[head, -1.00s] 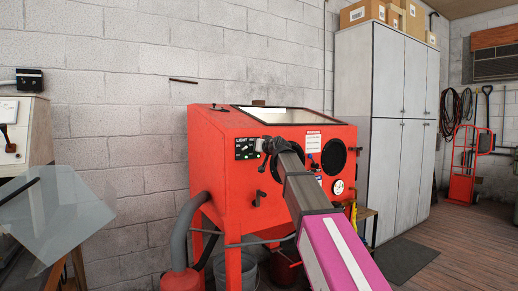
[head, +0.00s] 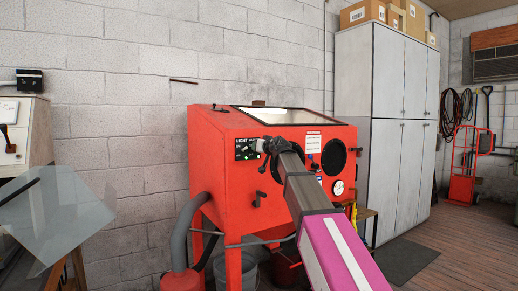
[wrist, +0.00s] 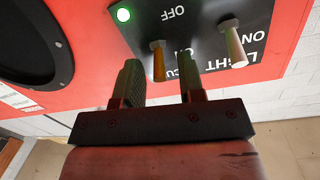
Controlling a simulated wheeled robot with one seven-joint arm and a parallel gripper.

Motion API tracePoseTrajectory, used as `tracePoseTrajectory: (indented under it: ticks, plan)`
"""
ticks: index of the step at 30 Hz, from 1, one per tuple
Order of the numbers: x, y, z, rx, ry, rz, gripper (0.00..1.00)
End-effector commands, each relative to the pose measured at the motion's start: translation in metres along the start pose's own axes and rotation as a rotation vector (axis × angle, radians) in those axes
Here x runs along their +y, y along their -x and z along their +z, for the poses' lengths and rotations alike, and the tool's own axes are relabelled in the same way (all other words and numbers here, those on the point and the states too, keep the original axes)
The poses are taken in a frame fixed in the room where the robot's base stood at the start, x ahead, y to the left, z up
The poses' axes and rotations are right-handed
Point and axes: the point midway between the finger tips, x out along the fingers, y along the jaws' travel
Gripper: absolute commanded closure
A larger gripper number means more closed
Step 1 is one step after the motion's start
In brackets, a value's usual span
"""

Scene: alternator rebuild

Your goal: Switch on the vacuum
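The red blast cabinet (head: 225,150) stands against the wall, with a black switch panel (head: 245,149) on its front. In the wrist view the panel (wrist: 205,25) appears upside down. The vacuum switch (wrist: 158,62) is an orange-brown toggle whose lever points toward the ON lettering side. A green lamp (wrist: 123,15) beside it glows. A white toggle (wrist: 235,46) sits by the LIGHT label. My gripper (wrist: 160,72) is open, its fingers on either side of the orange toggle with visible gaps. The fingers and palm partly hide the vacuum label. The gripper also shows at the panel in the head view (head: 265,147).
A grey hose (head: 187,225) runs down the cabinet's left side. A glass sheet (head: 50,215) is at the left.

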Motion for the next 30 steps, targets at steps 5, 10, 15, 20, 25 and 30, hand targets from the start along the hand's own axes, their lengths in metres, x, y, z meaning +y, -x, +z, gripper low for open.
tracePoseTrajectory:
  ticks: [5,10,15,20,25,30]
  plan:
    - [0.000,0.021,0.002,0.000,0.000,0.000,0.64]
    - [0.000,0.052,0.002,0.001,0.000,0.001,0.64]
    - [-0.001,0.084,0.002,0.000,0.001,0.001,0.64]
    - [0.000,0.102,0.001,0.001,0.000,0.001,0.64]
    - [0.000,0.105,0.000,0.000,0.000,0.000,0.64]
    - [0.000,0.104,0.000,0.000,0.000,0.000,0.64]
